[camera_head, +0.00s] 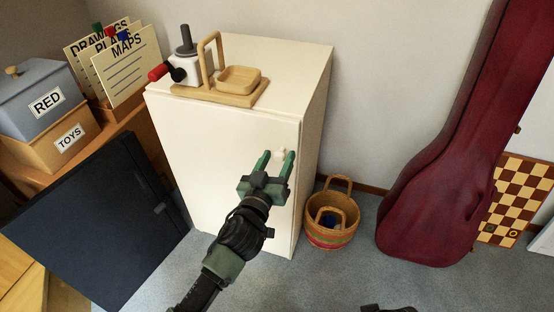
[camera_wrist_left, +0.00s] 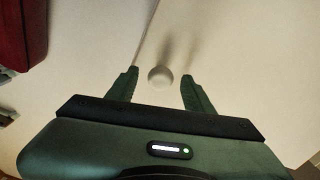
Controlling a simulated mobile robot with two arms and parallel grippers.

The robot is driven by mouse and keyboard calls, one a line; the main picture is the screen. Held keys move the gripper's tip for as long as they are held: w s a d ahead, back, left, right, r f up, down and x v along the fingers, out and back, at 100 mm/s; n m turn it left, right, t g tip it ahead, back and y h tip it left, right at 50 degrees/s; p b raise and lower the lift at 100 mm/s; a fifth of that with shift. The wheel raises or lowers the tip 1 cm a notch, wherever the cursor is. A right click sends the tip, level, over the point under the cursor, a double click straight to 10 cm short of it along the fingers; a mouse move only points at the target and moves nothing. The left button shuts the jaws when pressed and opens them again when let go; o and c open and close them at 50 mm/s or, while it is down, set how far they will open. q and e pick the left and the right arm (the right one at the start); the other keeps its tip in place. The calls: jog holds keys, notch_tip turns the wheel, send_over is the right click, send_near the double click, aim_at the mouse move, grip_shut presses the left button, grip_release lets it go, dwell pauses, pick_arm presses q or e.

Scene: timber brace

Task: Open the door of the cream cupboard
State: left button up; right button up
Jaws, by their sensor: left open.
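The cream cupboard (camera_head: 215,150) stands against the wall, and its front door (camera_head: 200,195) looks shut. A small round cream knob (camera_head: 282,153) sits near the door's right edge. My left gripper (camera_head: 277,158) is open in front of the door, with its green fingers pointing at the knob. In the left wrist view the knob (camera_wrist_left: 160,77) lies between the two fingertips, with a gap on each side. I cannot tell exactly how deep the fingers reach around it.
A wooden stand with a basket-like tray (camera_head: 240,80) and a small white device (camera_head: 186,68) stand on top of the cupboard. A woven basket (camera_head: 330,235) and a dark red instrument case (camera_head: 430,190) are at the right. A dark panel (camera_head: 100,225) stands at the left.

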pick_arm(q)
grip_shut()
dwell(1.3)
